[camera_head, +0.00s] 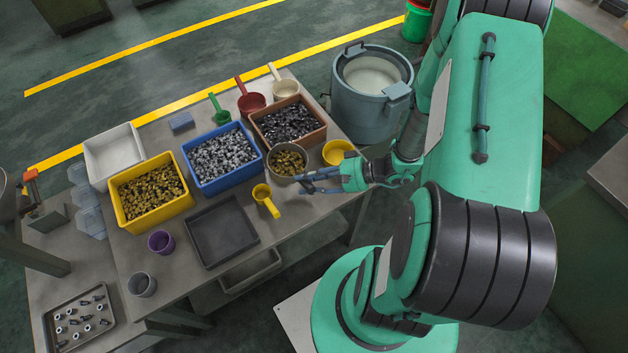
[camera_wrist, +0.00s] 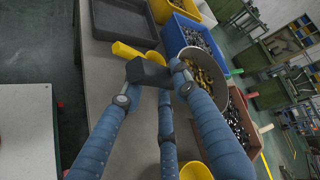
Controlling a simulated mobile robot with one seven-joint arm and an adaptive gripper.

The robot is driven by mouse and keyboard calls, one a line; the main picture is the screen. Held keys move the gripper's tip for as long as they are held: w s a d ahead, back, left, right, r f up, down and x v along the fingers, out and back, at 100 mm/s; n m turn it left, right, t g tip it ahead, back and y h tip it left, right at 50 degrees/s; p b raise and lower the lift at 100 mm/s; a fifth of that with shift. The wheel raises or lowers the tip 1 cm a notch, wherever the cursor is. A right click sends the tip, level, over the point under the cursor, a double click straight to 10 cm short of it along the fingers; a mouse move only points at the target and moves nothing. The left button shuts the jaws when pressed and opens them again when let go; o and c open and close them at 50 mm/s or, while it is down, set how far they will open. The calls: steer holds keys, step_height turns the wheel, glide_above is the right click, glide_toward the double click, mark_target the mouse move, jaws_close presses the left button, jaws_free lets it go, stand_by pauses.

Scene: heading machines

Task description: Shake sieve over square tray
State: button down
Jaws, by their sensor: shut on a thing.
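The sieve (camera_head: 289,163) is a round grey bowl holding brass-coloured parts. It is between the blue crate and the brown crate, and it also shows in the wrist view (camera_wrist: 222,75). My gripper (camera_head: 308,181) is shut on its dark handle; the blue fingers (camera_wrist: 155,76) close around the handle in the wrist view. I cannot tell how far the sieve is above the table. The square tray (camera_head: 222,231) is dark grey, shallow and empty. It lies on the table to the lower left of the sieve, and shows at the top of the wrist view (camera_wrist: 125,33).
A yellow crate (camera_head: 160,213), a blue crate (camera_head: 229,182) and a brown crate (camera_head: 309,140) hold small parts. A yellow scoop (camera_head: 264,200) lies between the sieve and the tray. A yellow bowl (camera_head: 337,152) is right of the sieve. A purple cup (camera_head: 161,242) is left of the tray.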

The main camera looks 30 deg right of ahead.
steer(key=s+a+r+n+g, duration=0.1)
steer(key=a+n+g, duration=0.1)
steer(key=a, duration=1.1)
steer(key=s+a+r+n+g+y+p, duration=0.1)
steer(key=a+r+n+g, duration=0.1)
steer(key=a, duration=1.2)
steer(key=shift+s+n+g, duration=0.35)
steer(key=shift+n+g, duration=0.25)
steer(key=shift+g, duration=0.3)
steer(key=shift+f, duration=0.15)
steer(key=shift+f+b, duration=0.75)
steer(key=shift+f, duration=1.1)
